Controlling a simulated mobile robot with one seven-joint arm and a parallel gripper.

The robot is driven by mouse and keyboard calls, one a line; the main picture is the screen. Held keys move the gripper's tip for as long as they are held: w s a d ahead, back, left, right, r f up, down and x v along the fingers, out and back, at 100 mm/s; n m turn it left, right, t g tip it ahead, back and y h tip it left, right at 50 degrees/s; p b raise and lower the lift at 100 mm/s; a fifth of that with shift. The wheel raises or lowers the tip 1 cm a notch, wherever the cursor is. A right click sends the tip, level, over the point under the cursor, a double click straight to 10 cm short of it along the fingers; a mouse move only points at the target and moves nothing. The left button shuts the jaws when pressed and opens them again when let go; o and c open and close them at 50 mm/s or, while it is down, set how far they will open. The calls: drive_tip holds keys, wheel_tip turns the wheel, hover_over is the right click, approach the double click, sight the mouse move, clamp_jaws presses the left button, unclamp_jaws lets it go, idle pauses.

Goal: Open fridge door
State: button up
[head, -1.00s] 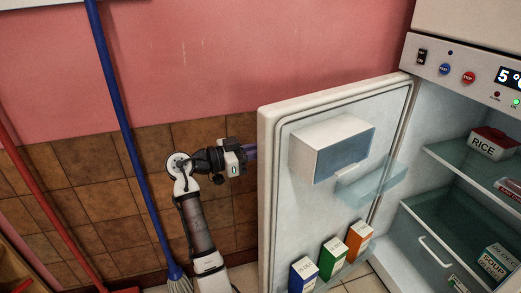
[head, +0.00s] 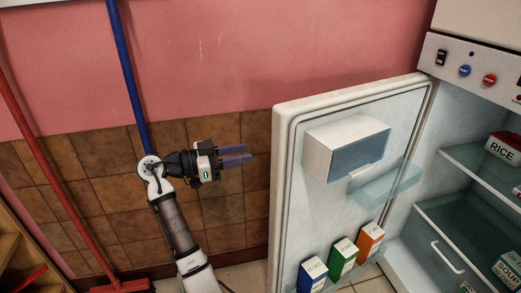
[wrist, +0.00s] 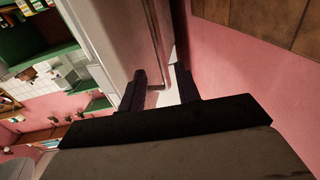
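The fridge door (head: 284,200) stands wide open in the head view, swung out to the left of the fridge body (head: 458,125). Its inner side faces me, with a white box compartment, a clear shelf and several cartons (head: 343,258). My gripper (head: 248,155) is left of the door's free edge, apart from it, with its fingers pointing right. The two fingers are spread with a gap between them and nothing in it. In the wrist view the open gripper (wrist: 160,92) also shows, with a pale panel surface ahead of it. The door's outer side is hidden in the head view.
A blue-handled mop (head: 128,75) and a red-handled broom (head: 55,185) lean on the tiled wall (head: 95,205) at left. A wooden shelf (head: 15,250) stands at the lower left. Inside the fridge are shelves, a drawer and a rice box (head: 505,146).

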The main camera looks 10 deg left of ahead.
drive_tip(key=shift+v, duration=2.1)
